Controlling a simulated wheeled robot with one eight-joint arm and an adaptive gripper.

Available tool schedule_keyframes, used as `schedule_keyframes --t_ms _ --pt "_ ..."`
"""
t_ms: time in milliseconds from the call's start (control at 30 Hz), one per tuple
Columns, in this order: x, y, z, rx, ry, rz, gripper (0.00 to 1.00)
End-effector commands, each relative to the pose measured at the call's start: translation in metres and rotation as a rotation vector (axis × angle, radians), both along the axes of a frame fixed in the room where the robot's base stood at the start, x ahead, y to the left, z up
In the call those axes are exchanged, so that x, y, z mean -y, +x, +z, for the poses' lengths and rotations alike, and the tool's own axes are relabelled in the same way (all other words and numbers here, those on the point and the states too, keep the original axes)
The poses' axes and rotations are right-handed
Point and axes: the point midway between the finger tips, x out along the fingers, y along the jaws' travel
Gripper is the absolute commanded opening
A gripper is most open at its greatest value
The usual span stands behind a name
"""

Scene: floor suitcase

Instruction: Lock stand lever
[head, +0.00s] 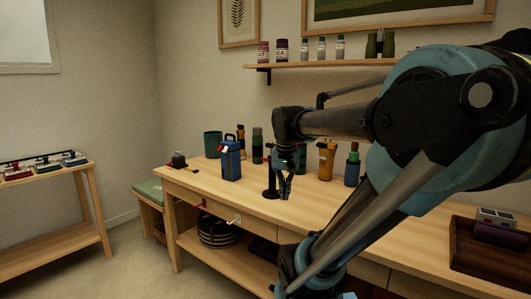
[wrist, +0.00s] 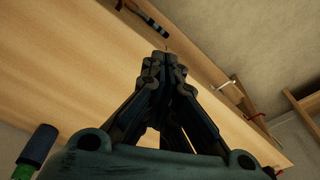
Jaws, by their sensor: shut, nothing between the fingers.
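My gripper (head: 287,194) hangs above the wooden workbench (head: 330,202), fingers pointing down, shut and empty. In the wrist view the closed fingers (wrist: 166,60) stand over the bench top. A black stand (head: 270,193) with a round base is on the bench just left of my gripper, and the gripper and wrist partly cover it. I cannot make out a lever on it. On the bench's front edge are a red lever-like handle (head: 200,204) and a white one (head: 236,219); the wrist view shows the white one (wrist: 229,83) too. I cannot tell which lever is the task's.
A blue canister (head: 231,162), a teal mug (head: 212,144) and several bottles stand along the bench. A dark wooden tray (head: 485,246) lies at the right. A wall shelf (head: 330,62) holds jars. The bench front between canister and gripper is mostly clear.

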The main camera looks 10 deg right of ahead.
Motion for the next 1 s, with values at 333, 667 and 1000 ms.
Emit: schedule_keyframes --t_ms 333,667,1000 --pt "-0.007 0.066 0.066 -0.012 0.003 -0.173 0.0" --pt "-0.018 0.131 0.117 -0.018 0.003 -0.338 0.0" --pt "-0.031 0.196 0.16 -0.018 0.001 -0.506 0.0"
